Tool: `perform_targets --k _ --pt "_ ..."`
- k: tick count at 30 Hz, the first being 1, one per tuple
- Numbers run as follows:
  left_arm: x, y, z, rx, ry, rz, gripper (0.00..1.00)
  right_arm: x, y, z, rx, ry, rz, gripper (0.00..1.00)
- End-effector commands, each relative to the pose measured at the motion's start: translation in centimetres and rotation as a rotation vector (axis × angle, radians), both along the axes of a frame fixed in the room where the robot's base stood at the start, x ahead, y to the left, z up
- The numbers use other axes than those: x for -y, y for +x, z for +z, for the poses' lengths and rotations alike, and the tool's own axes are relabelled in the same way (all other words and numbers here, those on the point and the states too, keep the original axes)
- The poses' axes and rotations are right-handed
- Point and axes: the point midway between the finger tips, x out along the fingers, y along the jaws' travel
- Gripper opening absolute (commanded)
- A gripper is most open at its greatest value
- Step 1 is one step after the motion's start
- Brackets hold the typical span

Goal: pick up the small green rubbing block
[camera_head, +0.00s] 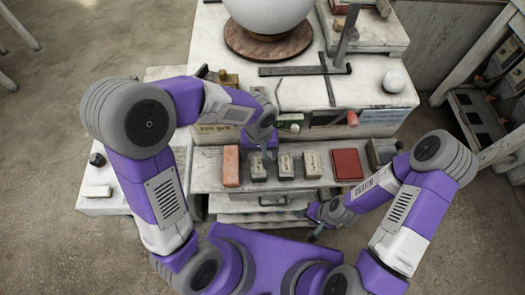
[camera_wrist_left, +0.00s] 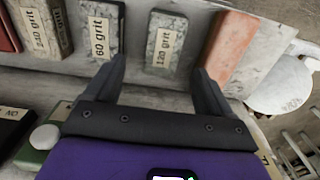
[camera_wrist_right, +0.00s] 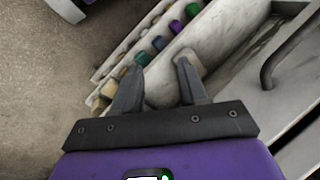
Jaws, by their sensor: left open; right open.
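No thing in view can be made out for certain as the small green rubbing block. A green piece (camera_wrist_left: 35,157) with a pale round knob shows at the lower left of the left wrist view, partly behind my gripper. Small green (camera_wrist_right: 192,10) and teal (camera_wrist_right: 142,59) pieces sit in a row with other colours in the right wrist view. My left gripper (camera_head: 264,154) is open and empty above the shelf; its fingers (camera_wrist_left: 158,72) are either side of the 120 grit block (camera_wrist_left: 164,42). My right gripper (camera_head: 314,238) is open and empty, low beside the lower shelves.
An orange block (camera_head: 231,166), several grey grit-labelled blocks and a red block (camera_head: 346,164) line the shelf. Above stand a large white sphere (camera_head: 268,12) on a brown round base (camera_head: 268,45), a dark metal gauge (camera_head: 300,70) and a small white ball (camera_head: 394,80). Open floor (camera_head: 60,100) lies left.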

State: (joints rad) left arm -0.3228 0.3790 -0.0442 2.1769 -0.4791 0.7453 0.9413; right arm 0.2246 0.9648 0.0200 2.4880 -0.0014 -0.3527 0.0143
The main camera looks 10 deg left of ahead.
Motion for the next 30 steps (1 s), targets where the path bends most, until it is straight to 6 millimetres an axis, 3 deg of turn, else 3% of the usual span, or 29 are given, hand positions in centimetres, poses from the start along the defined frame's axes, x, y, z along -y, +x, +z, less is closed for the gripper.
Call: perform_targets --k 18,26,30 --pt "-0.5 0.7 -7.1 -0.002 0.003 0.0 0.83 0.0 -0.1 -0.5 -0.003 0.001 0.001 0.43" --pt "-0.5 0.7 -7.4 0.0 0.002 0.001 0.83 0.0 -0.1 -0.5 -0.003 0.001 0.001 0.43" --pt "-0.5 0.7 -7.4 0.0 0.002 0.001 0.65 0.0 -0.1 -0.5 -0.003 0.001 0.001 0.43"
